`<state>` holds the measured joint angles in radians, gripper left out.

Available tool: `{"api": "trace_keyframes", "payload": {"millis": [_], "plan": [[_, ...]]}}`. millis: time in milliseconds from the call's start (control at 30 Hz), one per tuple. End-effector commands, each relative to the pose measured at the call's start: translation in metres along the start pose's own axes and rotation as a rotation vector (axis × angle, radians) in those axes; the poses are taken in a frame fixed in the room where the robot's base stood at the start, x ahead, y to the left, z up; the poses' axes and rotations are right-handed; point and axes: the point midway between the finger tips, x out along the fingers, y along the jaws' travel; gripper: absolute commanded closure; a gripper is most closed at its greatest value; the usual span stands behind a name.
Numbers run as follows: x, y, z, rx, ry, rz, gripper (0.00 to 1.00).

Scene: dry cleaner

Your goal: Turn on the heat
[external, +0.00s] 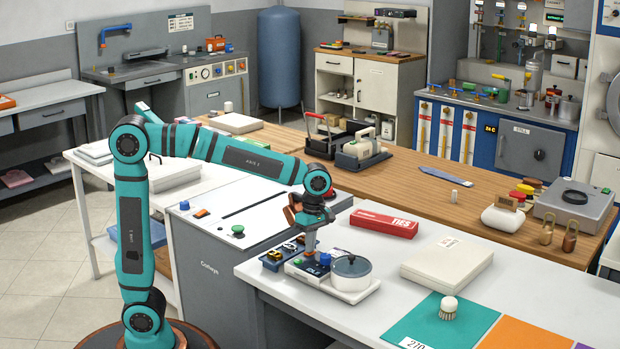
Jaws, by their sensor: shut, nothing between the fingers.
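My gripper (309,251) is shut and empty. It points down at the control end of a small white hot-plate unit (345,294) on the white counter. A lidded grey pot (351,272) sits on the right part of this unit. A blue knob (325,259) is on the control panel (306,271), close to the right of my fingertips. A small green control is at the panel's left. I cannot tell whether the fingertips touch the panel. No heat label or lit lamp can be read at this size.
A dark tray (283,255) with small items sits just left of the unit. A red box (384,223) lies behind it. A cream box (447,264) and a brush (448,308) stand to the right. A grey cabinet top (250,215) with buttons adjoins the counter.

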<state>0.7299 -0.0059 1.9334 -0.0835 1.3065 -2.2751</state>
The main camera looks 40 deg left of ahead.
Motion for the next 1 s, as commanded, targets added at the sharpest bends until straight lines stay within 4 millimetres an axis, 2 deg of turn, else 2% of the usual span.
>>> {"api": "trace_keyframes", "payload": {"millis": [567, 767, 1000], "plan": [[-0.008, 0.005, 0.0, 0.0, -0.002, 0.002, 1.0], [-0.036, 0.006, 0.0, 0.0, -0.003, 0.003, 1.0], [-0.085, 0.006, 0.0, 0.0, -0.003, 0.003, 1.0]]}}
